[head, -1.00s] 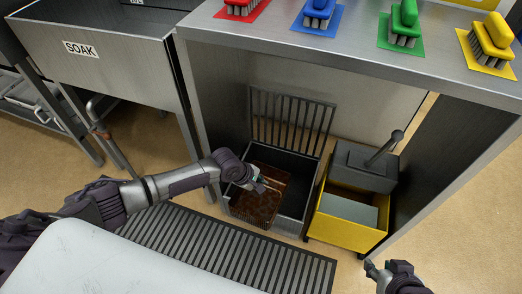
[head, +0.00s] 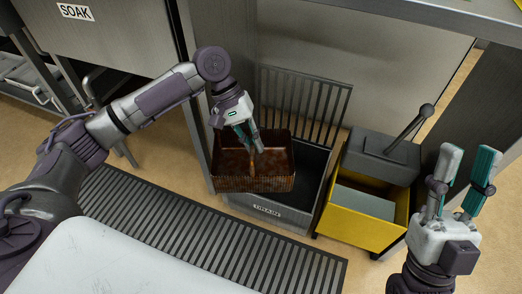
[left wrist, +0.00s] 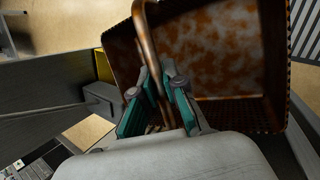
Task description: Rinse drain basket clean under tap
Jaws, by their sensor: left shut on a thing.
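The drain basket (head: 245,184) is a brown, rust-stained, perforated box with a hoop handle. It hangs over the left part of the open grey drain box (head: 268,211). My left gripper (head: 256,143) is shut on the handle above the basket. In the left wrist view, the fingers (left wrist: 160,92) close around the copper-coloured handle (left wrist: 144,40), and the basket's inside (left wrist: 215,45) shows brown blotches over a pale surface. My right gripper (head: 468,160) is open and empty at the right, its fingers pointing up. No tap can be made out.
A slatted grate (head: 312,95) stands upright behind the drain box. A yellow bin (head: 360,228) with a grey lever press (head: 380,158) stands to its right. A slotted floor grating (head: 200,232) lies in front. The SOAK sink (head: 115,40) is at upper left.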

